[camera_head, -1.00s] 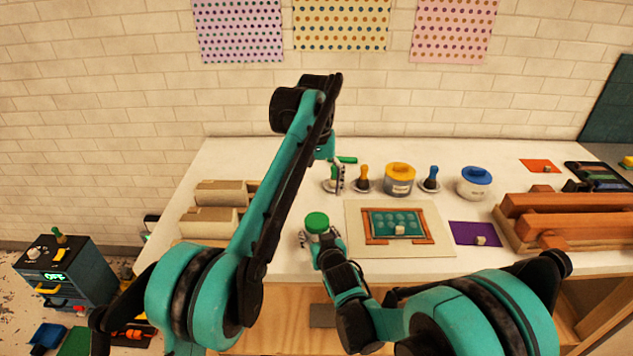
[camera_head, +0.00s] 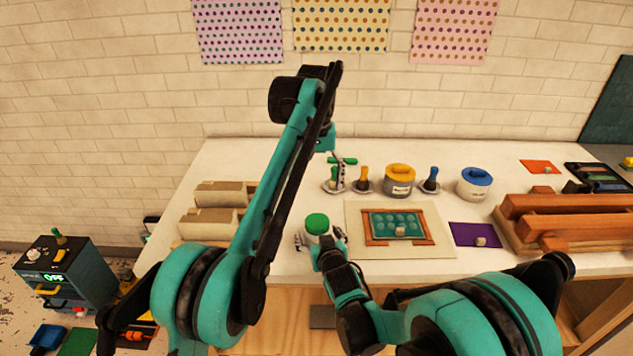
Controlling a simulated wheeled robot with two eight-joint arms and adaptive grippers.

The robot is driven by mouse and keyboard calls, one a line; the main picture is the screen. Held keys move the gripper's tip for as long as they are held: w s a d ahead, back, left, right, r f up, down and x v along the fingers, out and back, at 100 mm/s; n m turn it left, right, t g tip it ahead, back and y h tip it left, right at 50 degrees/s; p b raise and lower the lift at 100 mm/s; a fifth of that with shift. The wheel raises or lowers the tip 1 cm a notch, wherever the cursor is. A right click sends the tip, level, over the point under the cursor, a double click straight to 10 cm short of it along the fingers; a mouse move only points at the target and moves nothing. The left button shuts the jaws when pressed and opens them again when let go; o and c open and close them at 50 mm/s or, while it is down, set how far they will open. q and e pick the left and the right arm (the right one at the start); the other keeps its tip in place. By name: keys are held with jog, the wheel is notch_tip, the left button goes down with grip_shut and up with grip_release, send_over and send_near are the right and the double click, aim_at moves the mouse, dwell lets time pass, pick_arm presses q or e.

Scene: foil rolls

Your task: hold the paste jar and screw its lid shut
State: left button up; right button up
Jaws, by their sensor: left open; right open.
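A pale jar with a round green top (camera_head: 317,223) stands near the table's front edge; I take it as the paste jar. Whether the green top is a lid or paste is too small to tell. My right gripper (camera_head: 320,240) is open, low around the jar, with a finger on either side. My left gripper (camera_head: 337,172) is open at the back of the table, above a green-handled tool (camera_head: 333,182) on a small saucer. A bright green bar (camera_head: 344,160) shows at the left gripper; I cannot tell whether it is touching it.
A yellow-lidded jar (camera_head: 399,180) and a blue-lidded jar (camera_head: 474,183) stand at the back, with yellow-handled (camera_head: 363,178) and blue-handled (camera_head: 431,178) tools. A framed teal panel (camera_head: 398,224) lies right of the green-topped jar. Wooden beams (camera_head: 565,217) fill the right.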

jog(key=v, duration=1.2)
jog(key=shift+w+f, duration=0.1)
pick_arm(q)
jog(key=s+a+t, duration=0.3)
jog(key=s+a, duration=0.7)
jog(key=s, duration=0.1)
jog(key=s+a+f+t, duration=0.2)
jog(key=s+a+f, duration=0.1)
jog(key=s+f, duration=0.4)
jog(key=s+a+f+t, duration=0.2)
jog(key=s+a+f, duration=0.2)
jog(key=s+f, duration=0.4)
jog(key=shift+s+a, duration=0.15)
jog(key=shift+s, duration=1)
pick_arm(e)
jog(key=s+d+f+m+g+h, duration=0.1)
jog(key=s+d+g, duration=0.5)
jog(key=s+d, duration=0.9)
jog(key=shift+s+d+m+h, duration=0.3)
jog(key=shift+s+m+h, duration=0.65)
jog(key=shift+s, duration=0.2)
jog(key=shift+f, duration=0.15)
